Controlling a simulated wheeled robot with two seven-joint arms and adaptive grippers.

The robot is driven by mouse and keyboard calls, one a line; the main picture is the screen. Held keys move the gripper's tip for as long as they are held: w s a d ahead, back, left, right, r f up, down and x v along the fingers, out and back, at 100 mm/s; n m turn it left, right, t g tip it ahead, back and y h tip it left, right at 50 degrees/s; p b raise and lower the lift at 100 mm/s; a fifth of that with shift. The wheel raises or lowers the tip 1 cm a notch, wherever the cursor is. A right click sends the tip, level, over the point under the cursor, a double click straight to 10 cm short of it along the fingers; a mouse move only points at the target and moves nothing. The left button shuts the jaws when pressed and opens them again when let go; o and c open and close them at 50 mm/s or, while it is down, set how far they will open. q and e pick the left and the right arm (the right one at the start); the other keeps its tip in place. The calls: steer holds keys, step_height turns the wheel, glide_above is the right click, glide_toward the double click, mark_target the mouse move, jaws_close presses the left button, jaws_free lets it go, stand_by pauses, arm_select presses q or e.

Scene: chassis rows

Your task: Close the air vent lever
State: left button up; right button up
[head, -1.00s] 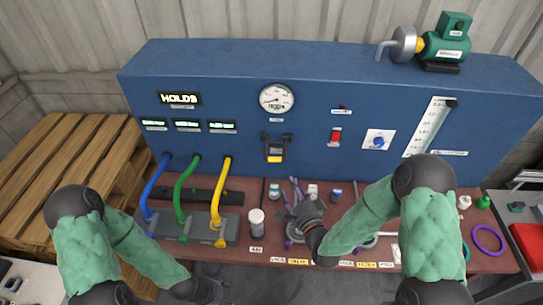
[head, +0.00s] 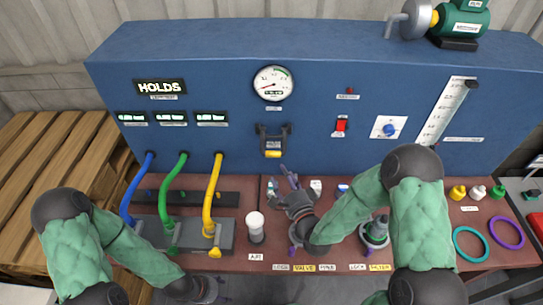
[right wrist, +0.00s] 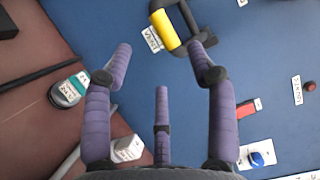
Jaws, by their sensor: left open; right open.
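The vent lever (head: 271,142) is a dark U-shaped handle with a yellow grip, mounted on the front of the blue panel below the round gauge. Its yellow grip hangs at the bottom in the head view. In the right wrist view the yellow grip (right wrist: 163,30) lies just beyond my fingertips, apart from them. My right gripper (head: 289,180) is open and empty, below the lever and pointing at the panel. Its spread purple fingers also show in the right wrist view (right wrist: 160,55). My left gripper (head: 208,289) is open, low at the front edge of the bench.
Blue, green and yellow hoses (head: 213,190) rise from a grey block at left. A white-capped cylinder (head: 255,226) stands left of my right gripper. A red switch (head: 341,124) and blue knob (head: 389,129) are right of the lever. Colored rings (head: 470,243) lie at right.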

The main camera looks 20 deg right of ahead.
mark_target(273, 156)
steer(key=w, duration=0.6)
steer(key=w+a, duration=0.1)
steer(key=w, duration=0.3)
steer(key=shift+r, duration=0.15)
steer(key=shift+s, duration=0.1)
jaws_close()
